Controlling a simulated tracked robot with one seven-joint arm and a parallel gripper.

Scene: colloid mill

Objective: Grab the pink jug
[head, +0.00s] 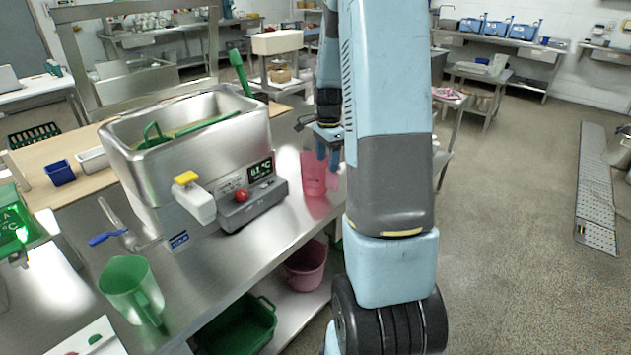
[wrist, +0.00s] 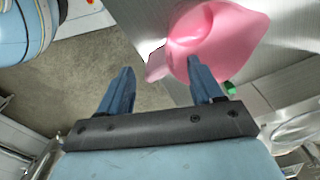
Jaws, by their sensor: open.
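The pink jug (head: 313,175) stands on the steel table in the head view, right of the metal vat and near the table's right edge. My gripper (head: 328,150) hangs at the jug's upper right, partly in front of it. In the wrist view the jug (wrist: 222,38) fills the top right. My gripper (wrist: 158,78) has its two blue fingers spread, with floor and a narrow part of the jug's edge showing between them. The right finger overlaps the jug's body; I cannot tell whether it touches. My arm hides what lies right of the jug in the head view.
A metal vat (head: 200,140) with a control box (head: 250,200) stands left of the jug. A green jug (head: 133,290) is at the table's front. A pink bucket (head: 306,265) and green crate (head: 240,325) sit on the lower shelf. Open floor (head: 520,220) lies to the right.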

